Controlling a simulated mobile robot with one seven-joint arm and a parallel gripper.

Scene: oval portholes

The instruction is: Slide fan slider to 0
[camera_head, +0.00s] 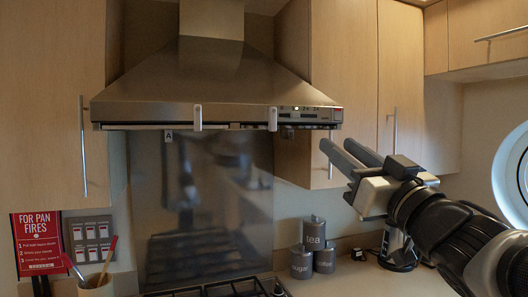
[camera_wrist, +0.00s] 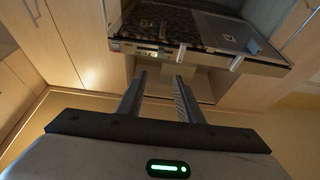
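The range hood (camera_head: 215,85) is a metal canopy above the hob in the head view. Its front strip carries a control panel (camera_head: 310,112) at the right end, with small marks and a light; a slider knob is too small to make out. My gripper (camera_head: 335,147) is below and to the right of the panel, apart from it, with its two fingers spread and nothing between them. In the wrist view the open fingers (camera_wrist: 159,82) point toward the hood underside (camera_wrist: 190,28), and the lit panel (camera_wrist: 150,52) shows just beyond the left finger.
Two light clips or handles (camera_head: 198,117) hang on the hood's front edge. Wooden cupboards (camera_head: 345,70) flank the hood. Grey canisters (camera_head: 313,245) stand on the counter below my gripper. A utensil pot (camera_head: 97,286) is at lower left. Open air lies between gripper and hood.

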